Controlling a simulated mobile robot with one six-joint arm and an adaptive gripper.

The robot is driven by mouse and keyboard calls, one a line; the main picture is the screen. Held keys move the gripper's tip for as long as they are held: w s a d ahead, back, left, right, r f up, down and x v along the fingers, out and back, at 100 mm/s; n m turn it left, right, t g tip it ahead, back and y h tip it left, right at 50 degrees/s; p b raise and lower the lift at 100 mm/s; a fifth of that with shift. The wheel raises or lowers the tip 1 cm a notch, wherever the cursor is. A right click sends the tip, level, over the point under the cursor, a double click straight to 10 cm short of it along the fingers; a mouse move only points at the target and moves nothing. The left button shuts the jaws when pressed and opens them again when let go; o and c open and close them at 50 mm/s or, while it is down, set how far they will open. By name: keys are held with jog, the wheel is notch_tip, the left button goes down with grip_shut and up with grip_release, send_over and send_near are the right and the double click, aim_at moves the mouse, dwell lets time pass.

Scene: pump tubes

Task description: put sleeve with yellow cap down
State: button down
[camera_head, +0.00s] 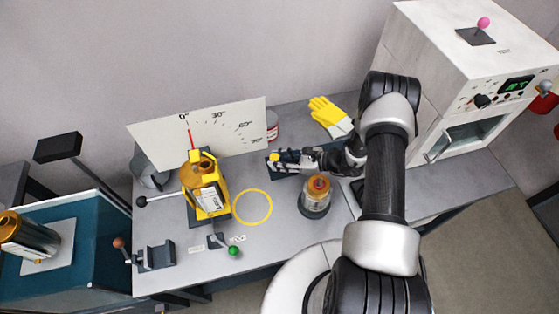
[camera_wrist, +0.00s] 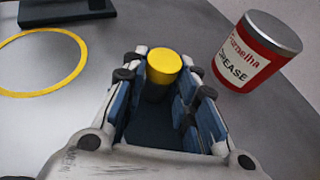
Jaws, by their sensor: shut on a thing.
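The sleeve with the yellow cap shows in the wrist view, its yellow cap (camera_wrist: 164,62) between the fingertips and a dark body below, mostly hidden by the fingers. In the head view the yellow cap (camera_head: 275,157) is a small spot at the tip of my gripper (camera_head: 283,158). My gripper, also in the wrist view (camera_wrist: 164,82), is shut on the sleeve near the middle back of the grey table. Whether the sleeve's lower end touches anything is hidden.
A red and white grease can (camera_wrist: 257,50) stands close right of my fingers in the wrist view. A yellow ring (camera_head: 252,207) marks bare tabletop (camera_head: 270,235). A yellow fixture (camera_head: 208,197), a jar with an amber top (camera_head: 316,197) and yellow gloves (camera_head: 328,115) are nearby.

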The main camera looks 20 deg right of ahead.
jog(key=shift+f, duration=0.1)
jog(key=c, duration=1.3)
grip_release()
